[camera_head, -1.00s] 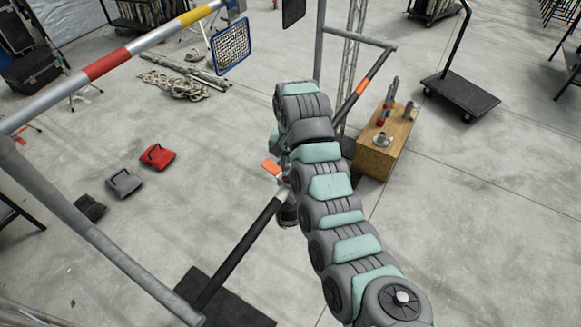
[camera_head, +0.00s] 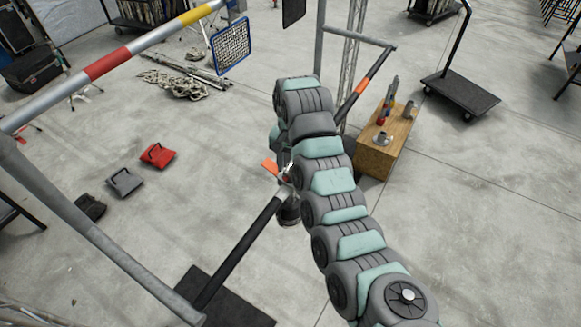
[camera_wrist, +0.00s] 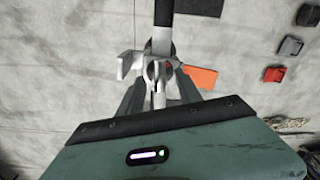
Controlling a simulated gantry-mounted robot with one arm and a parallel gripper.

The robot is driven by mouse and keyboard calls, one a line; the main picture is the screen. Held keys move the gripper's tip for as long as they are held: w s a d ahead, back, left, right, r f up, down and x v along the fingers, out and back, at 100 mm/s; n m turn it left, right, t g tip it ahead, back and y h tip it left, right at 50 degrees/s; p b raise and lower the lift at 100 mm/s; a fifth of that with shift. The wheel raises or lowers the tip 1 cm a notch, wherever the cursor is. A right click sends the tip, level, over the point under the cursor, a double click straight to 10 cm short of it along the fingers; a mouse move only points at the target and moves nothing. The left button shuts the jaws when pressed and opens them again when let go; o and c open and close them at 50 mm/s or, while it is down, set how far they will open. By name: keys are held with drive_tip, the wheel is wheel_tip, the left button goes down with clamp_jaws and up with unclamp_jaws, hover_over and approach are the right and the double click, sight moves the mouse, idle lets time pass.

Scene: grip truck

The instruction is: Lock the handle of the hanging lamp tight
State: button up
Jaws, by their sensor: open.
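A silver clamp (camera_wrist: 130,64) sits on the black horizontal pole (camera_head: 240,249), which also shows in the wrist view (camera_wrist: 162,42). A small silver handle (camera_wrist: 158,88) shows below the clamp in the wrist view. My gripper (camera_wrist: 159,84) is open, with one dark finger on each side of the handle. I cannot tell whether either finger touches it. In the head view my arm hides the gripper and most of the clamp. A dark, partly silver lamp body (camera_head: 289,211) hangs under the pole there, partly hidden. An orange flap (camera_wrist: 201,78) is beside the clamp.
A wooden box (camera_head: 376,162) with small items stands right of my arm. A red bag (camera_head: 157,155) and a grey bag (camera_head: 124,182) lie on the floor at left. A striped bar (camera_head: 107,65) crosses the upper left. A flat cart (camera_head: 460,96) stands at right.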

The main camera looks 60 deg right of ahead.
sight(291, 164)
wheel_tip(291, 164, up, 10)
drive_tip(key=shift+s+f, duration=0.1)
drive_tip(key=shift+f, duration=0.05)
idle(0.3)
drive_tip(key=shift+s, duration=0.15)
idle(0.4)
